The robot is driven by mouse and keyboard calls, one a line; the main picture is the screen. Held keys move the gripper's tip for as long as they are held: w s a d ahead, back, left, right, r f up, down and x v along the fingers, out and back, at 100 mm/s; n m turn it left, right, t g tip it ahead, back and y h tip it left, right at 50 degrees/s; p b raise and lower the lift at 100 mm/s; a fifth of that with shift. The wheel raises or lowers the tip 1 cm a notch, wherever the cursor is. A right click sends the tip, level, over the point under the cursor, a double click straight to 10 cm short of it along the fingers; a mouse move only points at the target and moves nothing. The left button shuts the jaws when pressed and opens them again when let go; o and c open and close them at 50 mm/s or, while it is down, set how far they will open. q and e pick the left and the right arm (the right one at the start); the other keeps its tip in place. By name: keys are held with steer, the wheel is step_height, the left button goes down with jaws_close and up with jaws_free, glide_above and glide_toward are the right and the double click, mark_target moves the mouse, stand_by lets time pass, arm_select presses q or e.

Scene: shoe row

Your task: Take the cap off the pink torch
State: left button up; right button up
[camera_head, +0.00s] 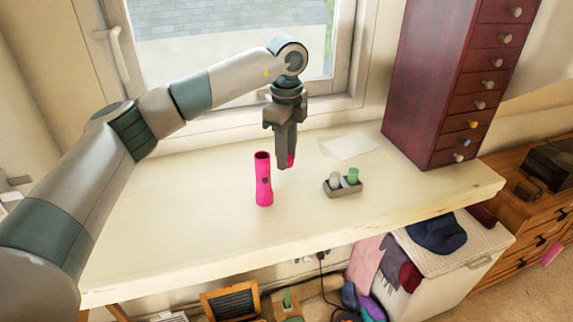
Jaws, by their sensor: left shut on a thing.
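The pink torch (264,182) stands upright on the pale worktop, with its upper end open and dark inside. My left gripper (287,161) points down, just right of and behind the torch's top, apart from it. It is shut on a small pink piece (291,160), which looks like the torch's cap and is mostly hidden by the fingers. My right gripper does not show.
A small grey holder (344,190) with a white and a green cylinder stands right of the torch. A paper sheet (350,146) lies behind it. A dark red drawer cabinet (420,85) stands at the back right. The left of the worktop (180,220) is clear.

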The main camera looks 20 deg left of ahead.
mark_target(287, 177)
arm_select(q)
steer(key=shift+f+p, duration=0.25)
steer(key=shift+p, duration=0.05)
step_height(287, 177, down, 3)
steer(key=shift+r+p, duration=0.1)
steer(key=shift+p, duration=0.75)
steer(key=shift+f, duration=0.35)
steer(key=shift+f, duration=0.2)
steer(key=o, duration=1.2)
steer(key=shift+c, duration=0.2)
steer(key=shift+r, duration=0.25)
